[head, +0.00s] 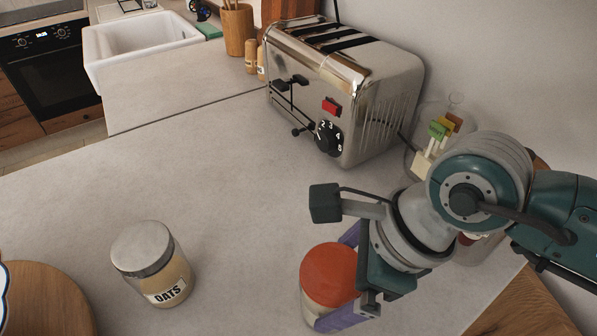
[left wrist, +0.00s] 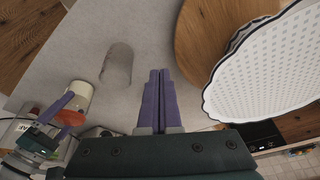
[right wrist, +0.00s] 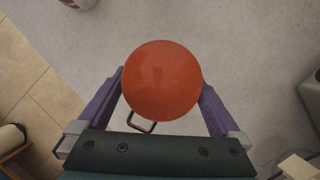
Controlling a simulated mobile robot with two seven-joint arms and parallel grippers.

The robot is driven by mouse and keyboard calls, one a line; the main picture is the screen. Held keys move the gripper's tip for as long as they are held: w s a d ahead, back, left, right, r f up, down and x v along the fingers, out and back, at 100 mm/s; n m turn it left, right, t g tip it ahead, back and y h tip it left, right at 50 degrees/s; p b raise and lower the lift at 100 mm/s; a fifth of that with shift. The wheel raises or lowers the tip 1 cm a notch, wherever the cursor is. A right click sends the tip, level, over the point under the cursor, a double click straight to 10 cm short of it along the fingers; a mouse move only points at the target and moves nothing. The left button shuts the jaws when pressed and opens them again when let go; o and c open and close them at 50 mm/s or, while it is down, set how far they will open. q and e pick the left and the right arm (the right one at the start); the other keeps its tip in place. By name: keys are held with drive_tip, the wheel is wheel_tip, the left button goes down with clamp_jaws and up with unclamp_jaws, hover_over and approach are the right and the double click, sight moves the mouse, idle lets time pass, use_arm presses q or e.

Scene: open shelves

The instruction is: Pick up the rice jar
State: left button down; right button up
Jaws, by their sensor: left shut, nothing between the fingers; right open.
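A jar with a red-orange lid (head: 331,274) stands upright on the grey counter at the lower middle of the head view; its label does not show. My right gripper (head: 337,279) is open, with its purple fingers on either side of this jar. The right wrist view shows the round lid (right wrist: 162,82) from above between the fingers; whether they touch it I cannot tell. The jar's pale body (left wrist: 77,95) also shows in the left wrist view. My left gripper (left wrist: 158,75) is shut and empty, seen only in its wrist view.
An oats jar (head: 152,262) with a grey lid stands to the left. A chrome toaster (head: 345,85) stands behind. A round wooden board (head: 45,300) is at lower left, with a white scalloped plate (left wrist: 265,75) over it. The counter between oats jar and toaster is clear.

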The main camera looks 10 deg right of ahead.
drive_tip(key=shift+x, duration=0.75)
drive_tip(key=shift+c, duration=0.2)
clamp_jaws()
